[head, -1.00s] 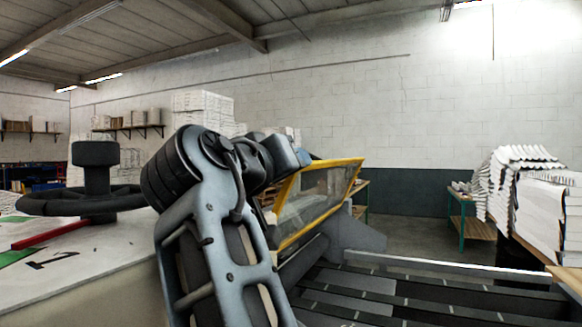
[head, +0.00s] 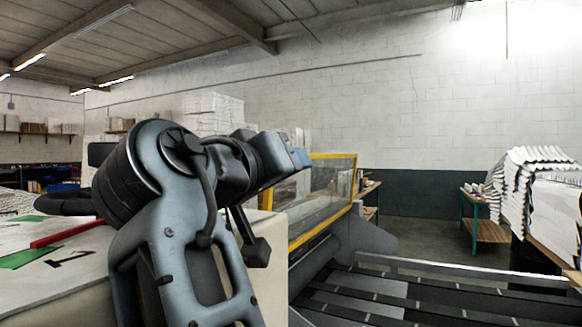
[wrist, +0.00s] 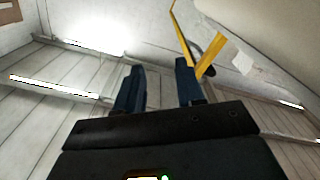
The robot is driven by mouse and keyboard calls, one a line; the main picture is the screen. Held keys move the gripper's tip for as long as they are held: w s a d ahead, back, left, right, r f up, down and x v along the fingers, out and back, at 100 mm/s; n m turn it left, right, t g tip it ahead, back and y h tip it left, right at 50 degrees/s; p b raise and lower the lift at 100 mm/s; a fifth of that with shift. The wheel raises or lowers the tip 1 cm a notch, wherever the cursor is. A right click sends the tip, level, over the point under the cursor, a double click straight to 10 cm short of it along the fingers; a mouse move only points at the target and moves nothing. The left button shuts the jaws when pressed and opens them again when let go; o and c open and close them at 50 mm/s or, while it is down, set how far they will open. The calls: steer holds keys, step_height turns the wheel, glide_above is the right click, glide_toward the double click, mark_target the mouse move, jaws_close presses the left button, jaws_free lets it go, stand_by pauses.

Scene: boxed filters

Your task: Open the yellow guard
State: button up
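The yellow guard (head: 324,196) is a yellow frame around a clear panel. It stands over the machine bed, right of my arm in the head view, its panel near upright. In the wrist view a piece of yellow frame (wrist: 207,57) shows just beyond and right of the right fingertip. My gripper (wrist: 159,85) has its two dark blue fingers apart with nothing between them. In the head view only its blue end (head: 299,157) shows, near the guard's top left corner. I cannot tell whether it touches the frame.
The dark slatted machine bed (head: 400,300) runs along the lower right. A red bar (head: 68,233) lies on a pale table at left. Paper stacks (head: 545,205) stand at right beside a green-legged table (head: 485,225). Open floor lies behind the bed.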

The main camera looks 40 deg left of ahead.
steer(key=shift+v, duration=1.95)
steer(key=shift+a+f, duration=0.15)
steer(key=shift+a, duration=0.05)
